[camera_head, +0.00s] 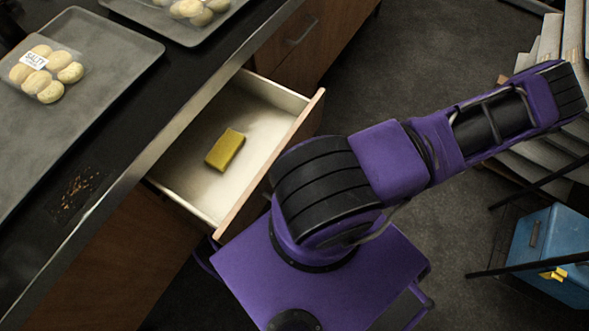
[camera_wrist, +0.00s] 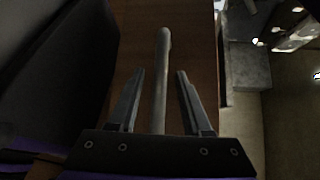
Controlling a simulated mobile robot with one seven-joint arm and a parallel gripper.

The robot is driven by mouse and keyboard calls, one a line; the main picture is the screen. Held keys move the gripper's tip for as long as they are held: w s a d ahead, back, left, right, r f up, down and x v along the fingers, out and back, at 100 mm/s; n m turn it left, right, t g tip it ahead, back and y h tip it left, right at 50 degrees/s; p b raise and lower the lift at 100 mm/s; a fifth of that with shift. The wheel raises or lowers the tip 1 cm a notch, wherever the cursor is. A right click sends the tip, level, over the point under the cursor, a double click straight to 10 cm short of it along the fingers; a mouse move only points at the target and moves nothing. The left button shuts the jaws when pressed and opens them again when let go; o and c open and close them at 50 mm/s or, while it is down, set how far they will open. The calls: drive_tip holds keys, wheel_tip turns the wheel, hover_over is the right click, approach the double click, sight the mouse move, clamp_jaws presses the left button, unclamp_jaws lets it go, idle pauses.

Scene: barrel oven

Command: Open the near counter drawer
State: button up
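The near counter drawer (camera_head: 268,107) is pulled out from under the counter in the head view. Its pale inside shows, with a yellow sponge-like block (camera_head: 225,150) lying in it. The outer face of its wooden front is turned away and partly behind my arm. In the wrist view, my gripper (camera_wrist: 161,73) is open. Its two fingers stand either side of a grey bar handle (camera_wrist: 163,48) in front of a brown wooden panel (camera_wrist: 195,40), with a gap on each side. My gripper is hidden in the head view.
The counter (camera_head: 118,108) holds a grey tray (camera_head: 125,50) with a labelled bag of rolls (camera_head: 45,70), and another tray behind. A second closed drawer (camera_head: 310,50) is beyond the open one. A blue bin (camera_head: 550,250) stands at right. Open floor (camera_head: 385,75) shows at the top.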

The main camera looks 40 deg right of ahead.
idle(0.4)
drive_tip(key=v, duration=1.7)
drive_tip(key=shift+s, duration=0.15)
drive_tip(key=shift+d, duration=0.15)
